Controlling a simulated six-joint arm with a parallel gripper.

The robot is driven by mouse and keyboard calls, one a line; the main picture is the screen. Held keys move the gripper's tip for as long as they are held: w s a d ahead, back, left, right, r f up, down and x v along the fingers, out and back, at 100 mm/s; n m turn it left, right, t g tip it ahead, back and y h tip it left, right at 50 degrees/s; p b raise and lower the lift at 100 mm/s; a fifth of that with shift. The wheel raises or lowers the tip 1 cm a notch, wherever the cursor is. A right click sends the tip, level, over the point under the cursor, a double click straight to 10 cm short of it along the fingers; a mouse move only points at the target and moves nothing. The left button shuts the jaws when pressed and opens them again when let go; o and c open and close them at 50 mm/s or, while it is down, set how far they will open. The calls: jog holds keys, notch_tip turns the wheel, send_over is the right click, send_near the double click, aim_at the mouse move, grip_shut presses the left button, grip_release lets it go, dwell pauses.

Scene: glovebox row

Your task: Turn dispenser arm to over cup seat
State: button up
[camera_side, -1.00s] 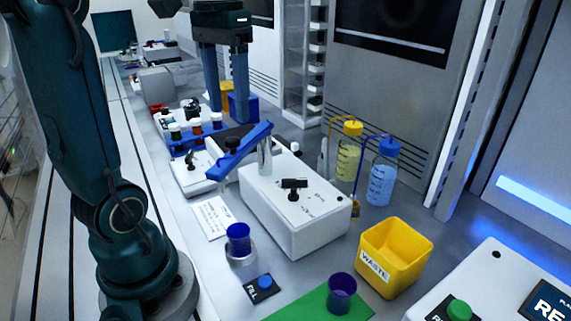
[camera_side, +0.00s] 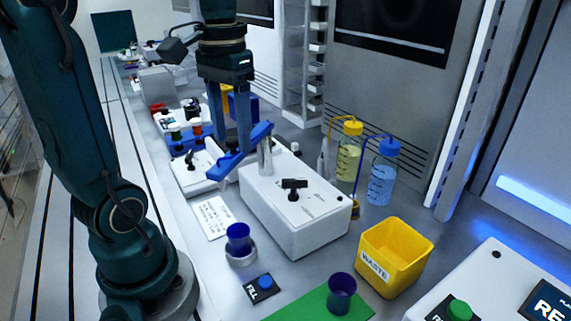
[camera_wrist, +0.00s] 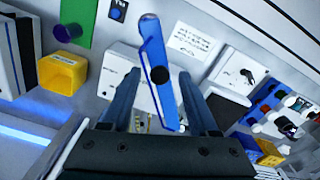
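The blue dispenser arm (camera_side: 236,158) sits on a silver post (camera_side: 265,156) at the back of a white dispenser box (camera_side: 292,212). It reaches left and toward the camera, past the box's edge, not over the cup seat. The round grey cup seat (camera_side: 241,257) stands left of the box with a blue cup (camera_side: 238,238) upright in it. My gripper (camera_side: 230,152) points down at the dispenser arm. In the wrist view the dispenser arm (camera_wrist: 157,68) lies between my open fingers (camera_wrist: 158,100), with a gap on both sides. Fingertip height against it is hard to tell.
A yellow waste bin (camera_side: 393,260), a purple cup (camera_side: 341,293) on a green mat (camera_side: 300,306) and a fill button (camera_side: 263,287) stand at the front. Yellow and blue bottles (camera_side: 381,178) stand behind the box. A blue rack (camera_side: 190,142) is at the left back.

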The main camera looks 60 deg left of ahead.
grip_shut()
dwell(1.3)
